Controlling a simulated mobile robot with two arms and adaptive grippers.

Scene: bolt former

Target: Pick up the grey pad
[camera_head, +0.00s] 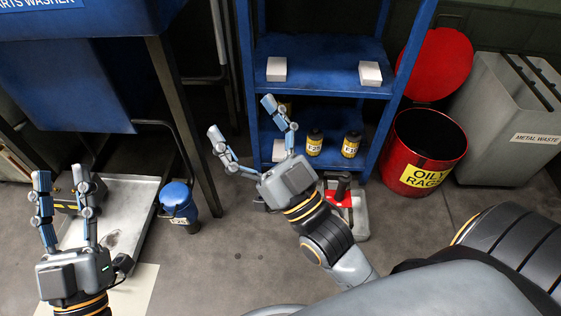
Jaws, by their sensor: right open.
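No thing stands out clearly as a grey pad. A flat pale sheet (137,292) lies on the floor at the lower left, partly hidden by my left gripper. A grey metal tray (127,192) with a dark stain lies just beyond it.
A red oily-rags bin (420,150) and a grey metal-waste bin (495,130) stand right. A blue-lidded can (179,203) and the parts washer's legs stand left.

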